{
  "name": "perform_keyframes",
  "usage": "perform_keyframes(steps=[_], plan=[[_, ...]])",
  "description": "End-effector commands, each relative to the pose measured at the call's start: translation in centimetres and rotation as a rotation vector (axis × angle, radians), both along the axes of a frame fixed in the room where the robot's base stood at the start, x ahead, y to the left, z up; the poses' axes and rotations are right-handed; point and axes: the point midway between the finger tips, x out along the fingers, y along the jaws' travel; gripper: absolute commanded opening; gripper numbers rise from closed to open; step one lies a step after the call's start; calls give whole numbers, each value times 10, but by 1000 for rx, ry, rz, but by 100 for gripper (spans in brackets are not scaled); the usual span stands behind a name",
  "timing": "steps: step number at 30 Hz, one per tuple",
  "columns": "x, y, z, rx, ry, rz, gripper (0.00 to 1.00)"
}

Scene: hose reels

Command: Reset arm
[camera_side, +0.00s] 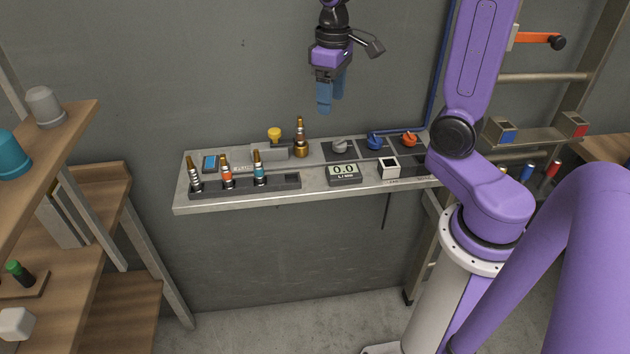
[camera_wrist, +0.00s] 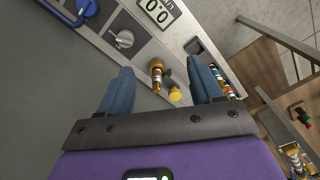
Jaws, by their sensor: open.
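My gripper (camera_side: 327,98) hangs with its blue fingers pointing down above the grey shelf (camera_side: 245,204), apart from everything on it. In the wrist view my gripper (camera_wrist: 163,90) is open, with its two blue fingers spread and nothing held between them. A brass nozzle (camera_side: 301,140) stands upright on the shelf below; it also shows in the wrist view (camera_wrist: 156,72), beyond the gap between the fingers. A yellow knob (camera_side: 274,134) is left of the brass nozzle.
A dark rack (camera_side: 289,184) holds several nozzles at the shelf's left. Grey (camera_side: 339,145), blue (camera_side: 375,141) and orange (camera_side: 409,139) valves line the back right. A display (camera_side: 344,173) reads 0.0. Wooden shelving (camera_side: 85,120) stands left, a metal frame (camera_side: 545,77) right.

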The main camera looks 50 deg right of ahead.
Motion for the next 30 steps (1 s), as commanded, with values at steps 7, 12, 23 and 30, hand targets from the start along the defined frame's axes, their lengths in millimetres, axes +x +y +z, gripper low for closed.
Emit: perform_keyframes(steps=[7,12,23,30], plan=[[-34,45,-8,2,-6,206,65],[-64,69,-14,4,-8,344,65],[-137,101,-27,9,-15,636,65],[-185,107,-35,14,-18,811,65]])
